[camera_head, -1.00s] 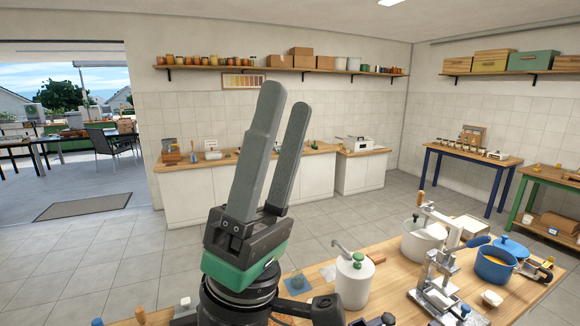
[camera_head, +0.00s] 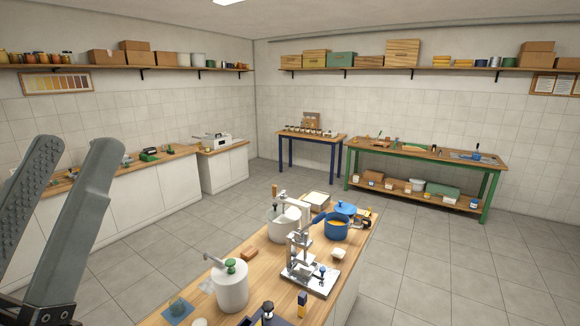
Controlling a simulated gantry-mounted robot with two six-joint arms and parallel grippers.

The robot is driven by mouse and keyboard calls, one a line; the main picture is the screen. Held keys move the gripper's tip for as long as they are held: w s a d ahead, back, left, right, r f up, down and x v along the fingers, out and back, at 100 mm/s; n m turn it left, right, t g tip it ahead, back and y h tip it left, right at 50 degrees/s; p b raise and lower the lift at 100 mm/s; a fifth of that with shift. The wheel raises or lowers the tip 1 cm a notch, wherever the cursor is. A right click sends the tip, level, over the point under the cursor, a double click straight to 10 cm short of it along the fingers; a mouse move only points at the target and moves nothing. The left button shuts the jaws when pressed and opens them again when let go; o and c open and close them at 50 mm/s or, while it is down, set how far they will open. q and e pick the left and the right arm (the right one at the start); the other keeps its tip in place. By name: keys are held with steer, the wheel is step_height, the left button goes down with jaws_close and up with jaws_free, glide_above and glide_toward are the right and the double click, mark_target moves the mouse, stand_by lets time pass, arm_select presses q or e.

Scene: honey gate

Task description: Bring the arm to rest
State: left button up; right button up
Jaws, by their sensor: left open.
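My left gripper (camera_head: 68,205) is at the lower left in the head view, its two long grey fingers pointing up and standing apart. Nothing shows between the fingers. It appears left of the wooden worktable (camera_head: 262,262) in the picture and touches nothing that I can see. Its base is partly cut off by the bottom edge. My right gripper is not in view.
The worktable bears a white pump container (camera_head: 230,285), a white pot (camera_head: 284,224), a metal press stand (camera_head: 312,278) and a blue pot (camera_head: 336,228). A green bench (camera_head: 432,152) and a blue-legged table (camera_head: 312,137) stand behind. The tiled floor right of the worktable is clear.

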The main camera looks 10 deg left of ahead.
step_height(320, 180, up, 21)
steer(key=p, duration=1.7)
